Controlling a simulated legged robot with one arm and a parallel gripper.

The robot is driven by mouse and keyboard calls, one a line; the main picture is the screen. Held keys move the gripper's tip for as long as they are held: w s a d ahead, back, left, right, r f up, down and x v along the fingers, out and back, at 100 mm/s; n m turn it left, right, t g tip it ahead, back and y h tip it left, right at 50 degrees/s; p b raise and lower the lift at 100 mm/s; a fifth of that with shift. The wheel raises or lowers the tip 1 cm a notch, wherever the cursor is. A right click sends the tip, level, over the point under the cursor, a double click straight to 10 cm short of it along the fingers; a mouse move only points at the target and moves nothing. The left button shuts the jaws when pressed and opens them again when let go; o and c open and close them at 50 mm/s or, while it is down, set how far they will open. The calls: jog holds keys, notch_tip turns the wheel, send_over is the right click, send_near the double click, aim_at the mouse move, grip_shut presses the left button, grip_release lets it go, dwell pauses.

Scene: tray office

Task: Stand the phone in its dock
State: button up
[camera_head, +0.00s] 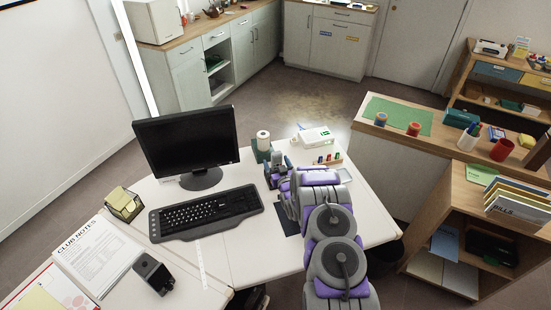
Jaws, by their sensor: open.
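A dark flat piece (288,222) lies on the desk, partly hidden by my arm. I cannot clearly make out the phone.
The monitor (188,143) and keyboard (206,213) fill the desk's left middle. A green holder with a white roll (263,147) and a white box (316,138) stand behind my gripper. A note box (124,205) and club notes (95,255) lie left. The desk's right front is clear.

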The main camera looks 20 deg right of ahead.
jog(key=s+p, duration=0.1)
jog(key=s, duration=1.2)
jog(key=shift+a+p, duration=0.4)
jog(key=shift+a, duration=0.05)
jog(key=shift+d+f, duration=0.1)
